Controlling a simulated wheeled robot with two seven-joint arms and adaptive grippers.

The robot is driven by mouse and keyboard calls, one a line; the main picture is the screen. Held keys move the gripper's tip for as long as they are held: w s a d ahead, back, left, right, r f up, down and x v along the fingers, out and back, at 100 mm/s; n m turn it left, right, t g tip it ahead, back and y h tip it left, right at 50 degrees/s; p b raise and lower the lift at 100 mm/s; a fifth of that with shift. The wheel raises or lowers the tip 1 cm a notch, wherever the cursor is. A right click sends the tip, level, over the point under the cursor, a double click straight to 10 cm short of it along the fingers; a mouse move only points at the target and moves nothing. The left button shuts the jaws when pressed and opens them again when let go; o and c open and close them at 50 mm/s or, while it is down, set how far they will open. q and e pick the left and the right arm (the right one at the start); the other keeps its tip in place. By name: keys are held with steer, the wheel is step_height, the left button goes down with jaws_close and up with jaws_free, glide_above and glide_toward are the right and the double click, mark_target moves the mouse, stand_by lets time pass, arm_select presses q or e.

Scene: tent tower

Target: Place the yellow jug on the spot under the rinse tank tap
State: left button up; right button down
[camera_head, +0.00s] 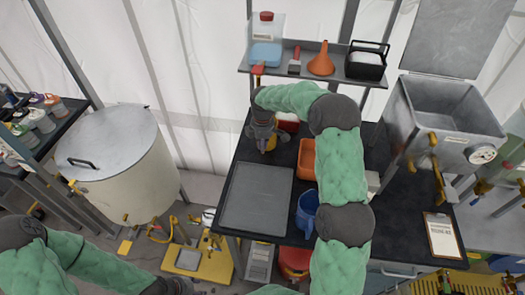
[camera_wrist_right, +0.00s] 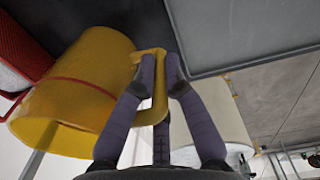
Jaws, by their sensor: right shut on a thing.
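The yellow jug (camera_wrist_right: 75,90) fills the left of the right wrist view, with its handle between my right fingers. My right gripper (camera_wrist_right: 160,68) is shut on that handle. In the head view the right gripper (camera_head: 266,142) is over the back left of the dark bench, and mostly hides the jug. A steel tank (camera_head: 450,108) with yellow taps (camera_head: 433,138) stands at the bench's right; a large pale drum (camera_head: 120,165) with a small yellow tap stands on the left. I cannot tell from labels which is the rinse tank. The spot is not clearly visible. My left gripper is out of view.
A grey tray (camera_head: 256,198) lies in front of the right gripper. An orange bin (camera_head: 307,158), a blue jug (camera_head: 307,212) and a clipboard (camera_head: 442,236) are also on the bench. A shelf (camera_head: 337,72) with a funnel and a black caddy hangs above the back.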

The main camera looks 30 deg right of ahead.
steer(key=shift+w+f, duration=0.15)
steer(key=shift+f, duration=1.45)
steer(key=shift+f+b, duration=0.1)
steer(key=shift+b, duration=0.2)
steer(key=c, duration=1.3)
jaws_free()
steer(key=shift+f, duration=0.1)
step_height(320, 180, up, 12)
steer(key=shift+r+p, duration=0.2)
steer(key=shift+p, duration=0.7)
